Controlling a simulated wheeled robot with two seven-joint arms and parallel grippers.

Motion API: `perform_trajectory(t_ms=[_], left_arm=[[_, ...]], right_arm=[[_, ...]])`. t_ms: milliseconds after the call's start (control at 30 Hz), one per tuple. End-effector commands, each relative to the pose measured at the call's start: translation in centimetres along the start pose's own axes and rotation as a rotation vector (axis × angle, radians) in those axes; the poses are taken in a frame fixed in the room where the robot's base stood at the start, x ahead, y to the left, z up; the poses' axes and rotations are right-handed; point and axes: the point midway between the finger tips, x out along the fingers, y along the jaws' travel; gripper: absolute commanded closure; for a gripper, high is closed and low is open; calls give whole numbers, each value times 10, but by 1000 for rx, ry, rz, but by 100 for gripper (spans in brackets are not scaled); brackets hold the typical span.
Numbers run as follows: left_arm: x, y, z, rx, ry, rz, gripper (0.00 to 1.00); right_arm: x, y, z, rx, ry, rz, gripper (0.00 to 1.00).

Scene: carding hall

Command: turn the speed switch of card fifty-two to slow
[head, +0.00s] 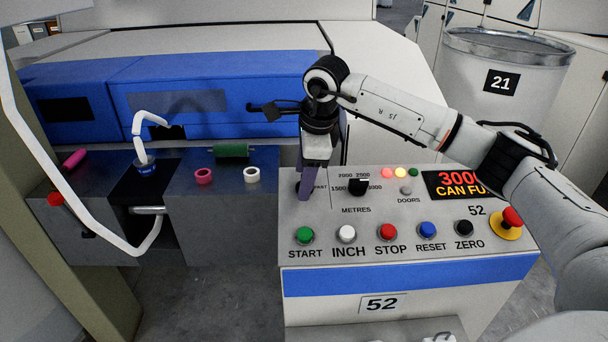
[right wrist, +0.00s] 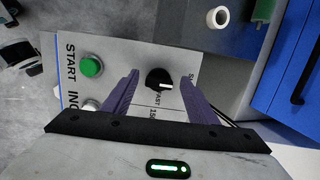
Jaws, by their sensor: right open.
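Card fifty-two's panel (head: 335,264) carries the number 52 on its front. My right gripper (head: 306,192) points down over the panel's left end and largely hides the speed switch in the head view. In the right wrist view the speed switch (right wrist: 158,80) is a round black knob with a white mark towards the right of the picture. A FAST label is just below it, and a label starting with S, partly hidden, is to its right. My open right gripper (right wrist: 163,70) has one purple finger on each side of the knob, with gaps showing. My left gripper is not in view.
The green START button (head: 305,234) and white INCH button (head: 346,233) are in the row below. The METRES knob (head: 358,187) is close right of my gripper. A red emergency button (head: 512,218) is at the far right. Blue covers (head: 220,90) stand behind.

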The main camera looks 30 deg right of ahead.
Motion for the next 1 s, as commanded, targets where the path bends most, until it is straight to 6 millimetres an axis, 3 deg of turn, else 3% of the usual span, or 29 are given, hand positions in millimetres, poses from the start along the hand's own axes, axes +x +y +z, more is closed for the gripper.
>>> perform_trajectory(t_ms=[267, 700, 1000], left_arm=[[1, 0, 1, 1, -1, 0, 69], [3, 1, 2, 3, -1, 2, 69], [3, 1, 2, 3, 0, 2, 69]], right_arm=[[-15, 0, 0, 1, -1, -1, 47], [-93, -1, 0, 0, -1, -2, 47], [-103, 0, 0, 0, 0, 1, 47]])
